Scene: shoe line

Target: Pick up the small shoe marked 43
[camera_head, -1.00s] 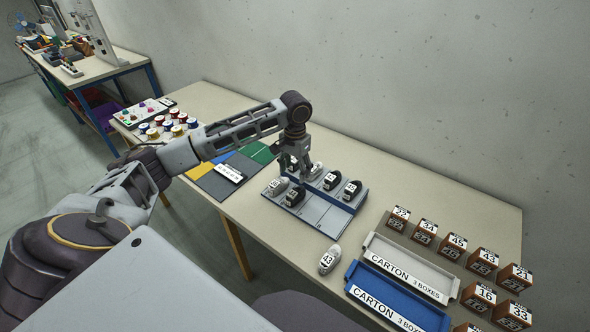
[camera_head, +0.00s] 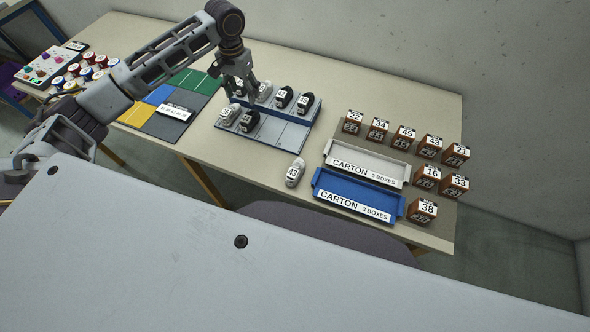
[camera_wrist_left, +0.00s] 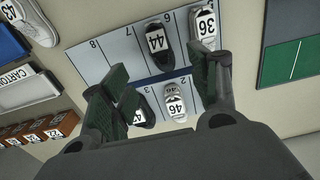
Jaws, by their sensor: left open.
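The small white-grey shoe marked 43 (camera_head: 295,172) lies alone on the table, in front of the shoe rack and left of the blue carton tray. In the left wrist view the shoe marked 43 (camera_wrist_left: 34,22) is at the top left corner, partly cut off. My left gripper (camera_head: 240,88) is open and points down over the back left part of the rack, away from that shoe. In the left wrist view its open fingers (camera_wrist_left: 165,80) frame the rack's shoes, with nothing held between them. My right gripper is not in view.
The grey-blue rack (camera_head: 290,137) holds several black and white shoes, among them 44 (camera_wrist_left: 157,40), 36 (camera_wrist_left: 203,26) and 46 (camera_wrist_left: 174,103). Right are a white tray (camera_head: 368,155), a blue tray (camera_head: 358,187) and several brown boxes (camera_head: 422,210). Table around shoe 43 is mostly clear.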

